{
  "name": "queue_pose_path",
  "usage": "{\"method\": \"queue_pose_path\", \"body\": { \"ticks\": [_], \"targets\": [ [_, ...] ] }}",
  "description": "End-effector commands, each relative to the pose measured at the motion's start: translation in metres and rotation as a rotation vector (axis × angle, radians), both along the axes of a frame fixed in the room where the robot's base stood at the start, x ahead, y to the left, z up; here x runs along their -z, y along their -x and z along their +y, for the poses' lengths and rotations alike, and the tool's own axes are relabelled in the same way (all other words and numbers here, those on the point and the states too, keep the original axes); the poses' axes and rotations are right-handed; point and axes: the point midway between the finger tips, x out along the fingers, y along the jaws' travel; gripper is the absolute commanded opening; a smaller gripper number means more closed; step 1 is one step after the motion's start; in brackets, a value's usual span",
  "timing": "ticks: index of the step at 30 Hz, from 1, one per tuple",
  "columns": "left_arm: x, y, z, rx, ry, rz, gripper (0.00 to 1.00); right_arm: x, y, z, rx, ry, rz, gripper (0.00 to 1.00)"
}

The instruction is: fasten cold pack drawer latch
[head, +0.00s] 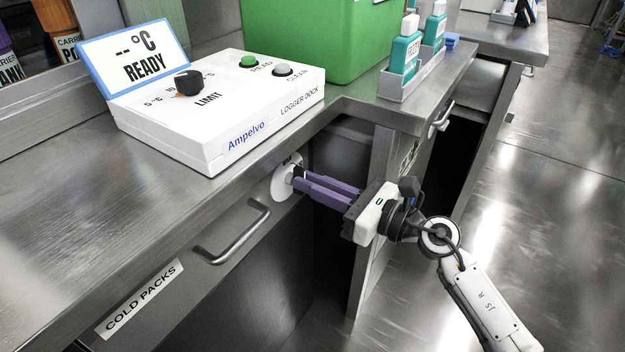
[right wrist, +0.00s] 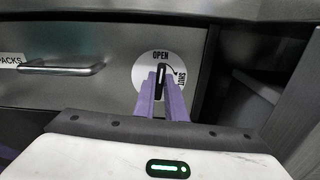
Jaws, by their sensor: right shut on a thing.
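The cold pack drawer (head: 190,285) is under the counter, with a "COLD PACKS" label (head: 139,299) and a bar handle (head: 235,236). Its front looks flush with the cabinet. A round white latch plate (head: 280,184) is at the drawer's right end; in the right wrist view the plate (right wrist: 143,75) reads OPEN at top and SHUT at right, with a curved arrow between. The dark latch knob (right wrist: 160,80) stands upright, toward OPEN. My right gripper (head: 300,180) has its purple fingers shut on the knob. My left gripper is in neither view.
A white logger dock (head: 225,110) with a "READY" screen sits on the counter above. A green bin (head: 310,38) and a rack of teal bottles (head: 410,85) stand behind it. An open dark recess (head: 335,165) lies right of the drawer. The floor at right is clear.

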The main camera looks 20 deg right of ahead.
Motion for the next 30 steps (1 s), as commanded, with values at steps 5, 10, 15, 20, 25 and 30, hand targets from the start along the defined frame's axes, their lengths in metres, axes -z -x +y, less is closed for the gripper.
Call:
{"method": "queue_pose_path", "body": {
  "ticks": [5,10,15,20,25,30],
  "targets": [
    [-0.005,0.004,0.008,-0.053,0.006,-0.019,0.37,-0.003,-0.001,-0.001,0.0,-0.098,0.081,0.0],
    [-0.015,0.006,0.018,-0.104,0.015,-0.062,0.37,-0.004,-0.001,-0.002,0.0,-0.221,0.177,0.0],
    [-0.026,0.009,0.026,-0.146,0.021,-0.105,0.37,-0.003,-0.002,-0.003,-0.001,-0.349,0.277,0.0],
    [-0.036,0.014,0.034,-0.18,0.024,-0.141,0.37,-0.002,-0.003,-0.004,0.0,-0.47,0.37,0.0],
    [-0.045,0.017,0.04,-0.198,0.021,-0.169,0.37,0.0,-0.004,-0.005,0.001,-0.598,0.47,0.0],
    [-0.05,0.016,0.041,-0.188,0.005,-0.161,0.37,0.001,-0.004,-0.006,0.001,-0.725,0.569,0.0]
  ]
}}
